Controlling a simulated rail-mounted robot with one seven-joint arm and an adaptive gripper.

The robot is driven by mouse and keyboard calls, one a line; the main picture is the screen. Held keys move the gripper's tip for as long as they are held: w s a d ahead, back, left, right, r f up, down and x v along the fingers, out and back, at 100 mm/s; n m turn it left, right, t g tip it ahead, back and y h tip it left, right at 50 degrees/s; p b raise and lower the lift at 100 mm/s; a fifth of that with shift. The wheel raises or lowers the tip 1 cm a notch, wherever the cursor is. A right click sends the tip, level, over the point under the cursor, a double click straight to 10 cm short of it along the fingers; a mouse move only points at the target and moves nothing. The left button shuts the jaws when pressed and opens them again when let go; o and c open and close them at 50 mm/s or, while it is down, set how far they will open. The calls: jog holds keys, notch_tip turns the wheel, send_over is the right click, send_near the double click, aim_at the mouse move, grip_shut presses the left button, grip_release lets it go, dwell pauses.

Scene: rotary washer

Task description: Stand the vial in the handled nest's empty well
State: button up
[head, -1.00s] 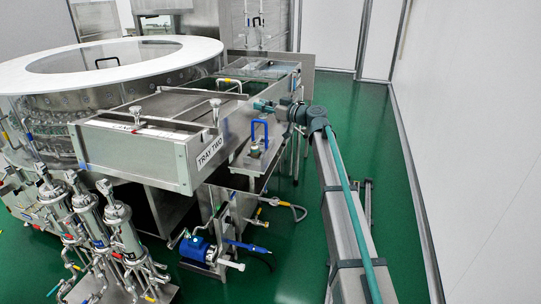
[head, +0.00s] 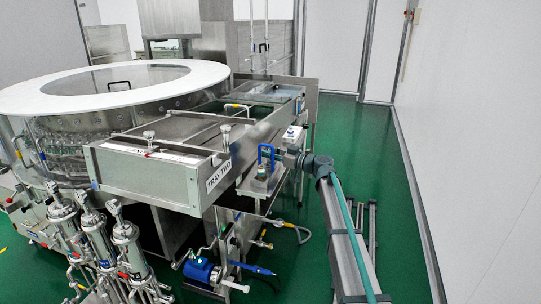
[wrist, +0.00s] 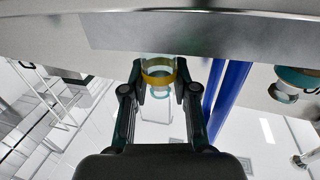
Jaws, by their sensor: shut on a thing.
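In the wrist view my gripper (wrist: 158,88) is shut on a clear glass vial (wrist: 157,69) with an amber band, held between the fingertips. The nest's blue handle (wrist: 229,95) stands just right of the fingers there. Another banded item, apparently a second vial (wrist: 297,78), is beyond the handle at the right. In the head view my gripper (head: 281,157) is close to the blue handle (head: 266,153) of the small metal nest (head: 258,187). The held vial cannot be made out there. The empty well is not clearly visible, and I cannot tell whether the vial touches the nest.
The steel tray marked TRAY TWO (head: 180,177) lies left of the nest. The round washer with a white rim (head: 60,83) is behind it at the left. A blue pump (head: 200,270) sits low in front. Green floor (head: 365,150) is open at the right.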

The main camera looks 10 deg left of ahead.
jog(key=shift+f, duration=0.65)
jog(key=shift+f+b, duration=0.2)
jog(key=shift+b, duration=0.15)
jog(key=o, duration=0.5)
jog(key=shift+r, duration=0.1)
